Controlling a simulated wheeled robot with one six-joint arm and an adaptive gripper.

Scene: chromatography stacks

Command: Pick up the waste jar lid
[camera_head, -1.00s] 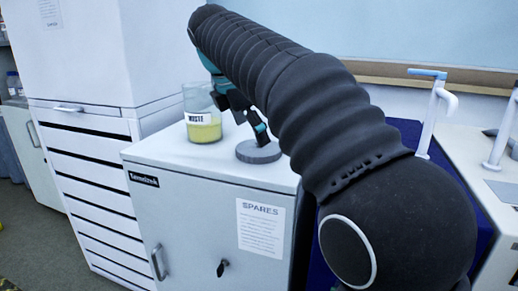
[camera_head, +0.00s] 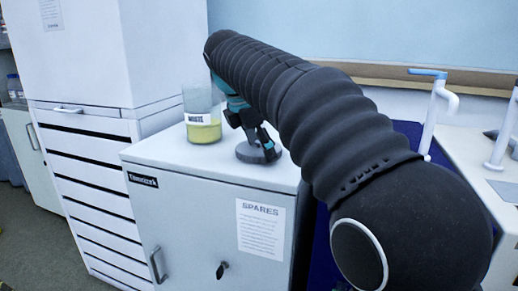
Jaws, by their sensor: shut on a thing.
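The waste jar lid (camera_head: 248,154) is a dark grey disc on top of the white cabinet, near its back right. My gripper (camera_head: 262,145) is over the lid with its fingers down at it, shut on the lid. The fingers cover part of the lid. I cannot tell a gap between the lid and the cabinet top. The waste jar (camera_head: 203,116) is clear glass with a white "WASTE" label and yellow contents. It stands upright and uncovered to the left of the gripper.
The white cabinet (camera_head: 190,215) has a "SPARES" sheet on its front. A taller drawer unit (camera_head: 88,180) stands to its left. A sink counter with pale taps (camera_head: 434,115) is at the right. The cabinet top in front of the jar is clear.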

